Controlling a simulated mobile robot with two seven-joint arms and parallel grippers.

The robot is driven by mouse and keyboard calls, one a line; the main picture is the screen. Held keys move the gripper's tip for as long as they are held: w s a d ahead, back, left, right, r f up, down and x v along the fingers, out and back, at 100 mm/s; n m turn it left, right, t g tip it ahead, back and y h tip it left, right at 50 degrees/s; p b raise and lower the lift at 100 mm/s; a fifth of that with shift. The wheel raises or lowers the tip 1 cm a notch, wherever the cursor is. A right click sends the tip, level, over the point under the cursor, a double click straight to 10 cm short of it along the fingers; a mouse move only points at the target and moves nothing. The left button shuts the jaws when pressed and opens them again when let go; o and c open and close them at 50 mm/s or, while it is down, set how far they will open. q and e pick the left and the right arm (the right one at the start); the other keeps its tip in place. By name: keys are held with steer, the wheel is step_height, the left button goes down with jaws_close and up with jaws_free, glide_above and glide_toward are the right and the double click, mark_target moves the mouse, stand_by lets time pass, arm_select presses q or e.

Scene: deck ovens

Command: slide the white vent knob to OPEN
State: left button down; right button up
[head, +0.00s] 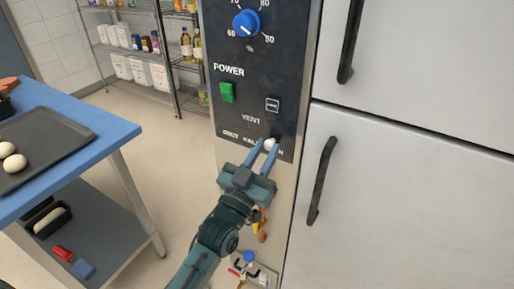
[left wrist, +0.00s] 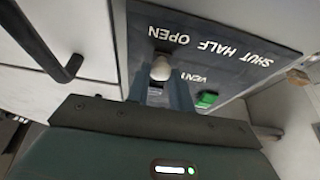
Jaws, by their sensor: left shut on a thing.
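The white vent knob (head: 270,144) is on the black control panel (head: 262,97), under the VENT label, at the right end of the SHUT, HALF, OPEN row. In the left wrist view the knob (left wrist: 160,68) stands by the word OPEN, with HALF and SHUT farther right. My left gripper (head: 264,149) is shut on the knob, its two blue fingers on either side of it. The fingers and knob hide part of the lettering in the head view. My right gripper is not in view.
Above are a blue dial (head: 246,23), a green power switch (head: 227,92) and a small black switch (head: 272,104). A dark door handle (head: 321,180) is close on the right. A blue table (head: 100,125) with a tray of dough balls stands at left.

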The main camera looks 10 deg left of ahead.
arm_select(q)
steer(key=shift+d, duration=0.2)
steer(key=c, duration=1.2)
jaws_free()
steer(key=shift+c, duration=0.2)
steer(key=b+v, duration=0.1)
steer(key=v, duration=1.2)
steer(key=shift+b, duration=0.35)
steer(key=shift+s+f, duration=0.1)
steer(key=shift+f, duration=0.05)
